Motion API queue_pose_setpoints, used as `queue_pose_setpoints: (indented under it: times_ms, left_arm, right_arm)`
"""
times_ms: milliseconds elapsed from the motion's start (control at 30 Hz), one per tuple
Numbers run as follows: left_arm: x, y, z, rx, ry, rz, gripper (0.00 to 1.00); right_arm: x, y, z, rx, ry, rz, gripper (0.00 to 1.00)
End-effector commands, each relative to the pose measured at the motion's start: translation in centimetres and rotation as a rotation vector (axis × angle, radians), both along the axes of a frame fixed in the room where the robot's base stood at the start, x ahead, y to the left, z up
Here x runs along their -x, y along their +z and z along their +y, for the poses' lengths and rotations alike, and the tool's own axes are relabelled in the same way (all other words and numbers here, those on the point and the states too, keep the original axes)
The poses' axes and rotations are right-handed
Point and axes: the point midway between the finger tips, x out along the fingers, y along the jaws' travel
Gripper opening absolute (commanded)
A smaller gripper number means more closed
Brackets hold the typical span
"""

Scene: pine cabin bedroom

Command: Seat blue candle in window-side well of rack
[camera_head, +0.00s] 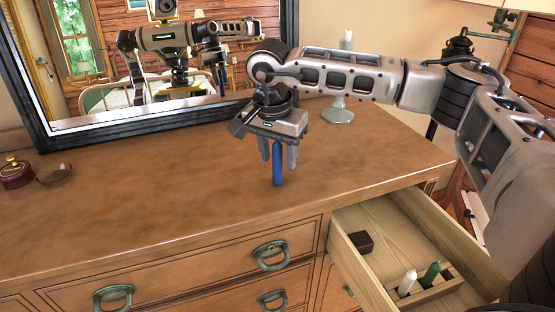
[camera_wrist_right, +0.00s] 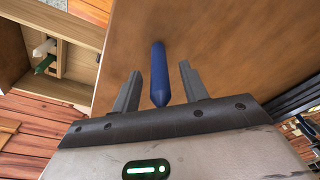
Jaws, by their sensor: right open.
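The blue candle (camera_head: 278,166) stands upright on the dresser top. My right gripper (camera_head: 278,160) is above it, pointing down, with the candle's upper part between its fingers. In the right wrist view the candle (camera_wrist_right: 159,75) lies between the open fingers (camera_wrist_right: 160,88), with a gap on each side. The rack (camera_head: 437,290) is in the open drawer. A white candle (camera_head: 407,283) and a green candle (camera_head: 430,274) stand tilted in it; both also show in the right wrist view. Which well is window-side, and whether it is free, I cannot tell. My left gripper is out of view.
The open drawer (camera_head: 345,246) juts out at the front right and holds a small dark block (camera_head: 360,243). A framed mirror (camera_head: 150,121) stands at the back. A pale candle holder (camera_head: 338,112) is behind my right arm. A red-brown pot (camera_head: 15,173) is far left.

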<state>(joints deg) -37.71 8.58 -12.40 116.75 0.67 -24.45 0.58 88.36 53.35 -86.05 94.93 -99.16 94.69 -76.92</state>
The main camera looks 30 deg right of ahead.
Motion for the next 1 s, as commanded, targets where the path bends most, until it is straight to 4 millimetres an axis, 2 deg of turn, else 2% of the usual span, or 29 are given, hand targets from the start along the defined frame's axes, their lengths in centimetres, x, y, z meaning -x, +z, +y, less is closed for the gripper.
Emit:
queue_pose_setpoints:
  times_ms: [100, 300, 333, 467, 500, 833, 1000]
  left_arm:
    - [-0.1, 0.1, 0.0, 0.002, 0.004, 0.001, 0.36]
    - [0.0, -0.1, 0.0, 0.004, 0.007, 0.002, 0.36]
    - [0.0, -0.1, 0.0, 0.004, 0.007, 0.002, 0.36]
    - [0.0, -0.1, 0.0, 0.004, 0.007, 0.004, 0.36]
    - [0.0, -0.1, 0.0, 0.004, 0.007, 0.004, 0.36]
    - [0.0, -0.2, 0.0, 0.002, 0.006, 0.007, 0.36]
    - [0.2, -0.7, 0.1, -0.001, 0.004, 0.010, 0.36]
  right_arm:
    - [0.0, -0.8, -0.1, 0.000, 0.000, 0.001, 0.44]
    - [-0.1, -0.9, -0.1, -0.001, 0.000, 0.000, 0.44]
    - [-0.1, -0.9, -0.1, -0.001, 0.000, 0.000, 0.41]
    - [-0.1, -0.9, -0.1, -0.001, 0.000, 0.000, 0.05]
    - [-0.1, -0.9, -0.1, -0.001, 0.000, 0.000, 0.00]
    - [-0.1, -0.8, -0.1, 0.000, 0.000, -0.001, 0.00]
    - [-0.1, 0.3, -0.1, -0.001, 0.000, -0.003, 0.00]
